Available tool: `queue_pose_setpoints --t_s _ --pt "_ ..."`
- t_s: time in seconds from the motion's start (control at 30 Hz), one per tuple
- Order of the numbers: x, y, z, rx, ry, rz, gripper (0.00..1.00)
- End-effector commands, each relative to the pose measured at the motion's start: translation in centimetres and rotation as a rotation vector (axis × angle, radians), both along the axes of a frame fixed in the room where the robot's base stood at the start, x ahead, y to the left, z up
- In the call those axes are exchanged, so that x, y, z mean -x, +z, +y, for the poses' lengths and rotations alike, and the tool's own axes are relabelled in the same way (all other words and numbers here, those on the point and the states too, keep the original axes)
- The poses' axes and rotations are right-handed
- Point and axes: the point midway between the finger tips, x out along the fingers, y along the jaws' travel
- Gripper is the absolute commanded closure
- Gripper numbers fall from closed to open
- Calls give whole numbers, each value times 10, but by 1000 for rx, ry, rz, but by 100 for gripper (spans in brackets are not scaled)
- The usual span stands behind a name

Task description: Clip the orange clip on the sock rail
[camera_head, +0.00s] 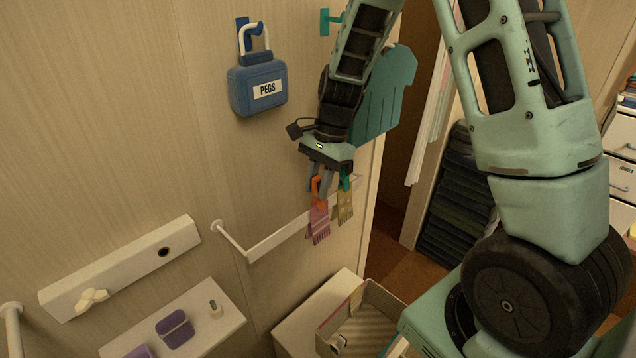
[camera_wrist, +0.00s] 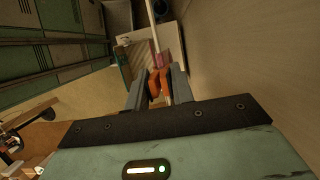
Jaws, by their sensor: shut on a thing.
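The orange clip (camera_head: 316,186) is between the fingers of my gripper (camera_head: 325,184), which is shut on it at the right part of the rail. It also shows between the fingers in the wrist view (camera_wrist: 154,84). The white sock rail (camera_head: 280,236) runs along the wall. A pink-purple sock (camera_head: 319,223) hangs right below the orange clip. I cannot tell whether the clip's jaws are around the rail and sock or just beside them. A teal clip (camera_head: 346,182) with a yellowish sock (camera_head: 345,206) is just right of it.
A blue pegs container (camera_head: 257,88) hangs on the wall at upper left. A teal shirt-shaped board (camera_head: 385,100) is behind my arm. An open box (camera_head: 365,315) stands below the rail. A shelf (camera_head: 205,335) with purple items is at lower left.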

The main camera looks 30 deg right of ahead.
Motion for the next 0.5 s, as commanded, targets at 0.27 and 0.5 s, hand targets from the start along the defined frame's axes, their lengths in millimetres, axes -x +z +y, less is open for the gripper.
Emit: queue_pose_setpoints --t_s 0.27,0.5 --pt "0 0 0 0 0 0 51" --pt "-1 2 -1 1 1 -1 51"
